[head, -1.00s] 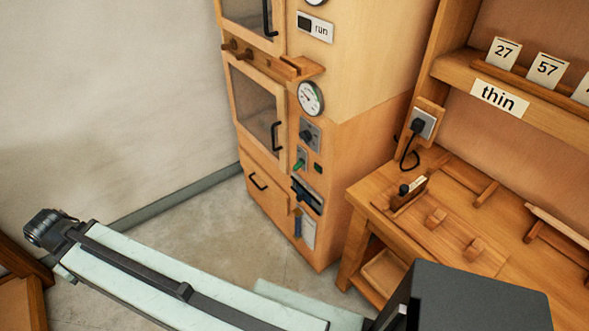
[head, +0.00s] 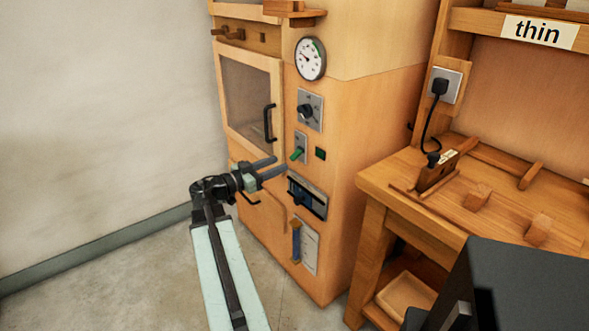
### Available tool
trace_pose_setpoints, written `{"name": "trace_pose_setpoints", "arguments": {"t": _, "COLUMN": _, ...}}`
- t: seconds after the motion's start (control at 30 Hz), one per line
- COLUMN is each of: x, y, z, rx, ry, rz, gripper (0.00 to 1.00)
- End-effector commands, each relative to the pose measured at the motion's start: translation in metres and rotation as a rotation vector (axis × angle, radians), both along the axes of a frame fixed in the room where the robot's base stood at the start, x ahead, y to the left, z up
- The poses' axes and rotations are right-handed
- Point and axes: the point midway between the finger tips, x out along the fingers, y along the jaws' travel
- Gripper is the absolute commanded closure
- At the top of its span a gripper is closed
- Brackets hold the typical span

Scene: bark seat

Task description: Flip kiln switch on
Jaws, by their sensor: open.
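The kiln (head: 335,120) is a tall wooden cabinet in the middle of the head view. Its switch (head: 298,154) is a small green lever on a grey plate, below a black knob and beside a small dark green square. My gripper (head: 282,164) is open, its two dark fingers pointing right toward the kiln front. The fingertips appear just left of and slightly below the green lever. I cannot tell whether they touch it. Nothing shows between the fingers.
A round gauge (head: 310,59) and a black knob (head: 306,111) sit above the switch. A dark slotted panel (head: 307,198) is below it. The oven door has a black handle (head: 269,123). A wooden bench (head: 400,200) stands to the right. Floor is clear at left.

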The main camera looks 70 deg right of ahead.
Motion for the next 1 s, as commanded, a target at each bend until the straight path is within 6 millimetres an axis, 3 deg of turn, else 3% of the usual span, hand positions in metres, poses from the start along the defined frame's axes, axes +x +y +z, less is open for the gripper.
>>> {"name": "trace_pose_setpoints", "arguments": {"t": 0.43, "x": -0.035, "y": -0.057, "z": 0.001, "rx": 0.004, "ry": 0.001, "rz": -0.002, "gripper": 0.58}}
{"name": "trace_pose_setpoints", "arguments": {"t": 0.8, "x": -0.042, "y": -0.065, "z": 0.001, "rx": 0.005, "ry": 0.000, "rz": 0.000, "gripper": 0.58}}
{"name": "trace_pose_setpoints", "arguments": {"t": 0.97, "x": -0.042, "y": -0.065, "z": 0.001, "rx": 0.005, "ry": 0.000, "rz": -0.001, "gripper": 1.00}}
{"name": "trace_pose_setpoints", "arguments": {"t": 1.0, "x": -0.042, "y": -0.065, "z": 0.001, "rx": 0.005, "ry": 0.000, "rz": -0.001, "gripper": 1.00}}
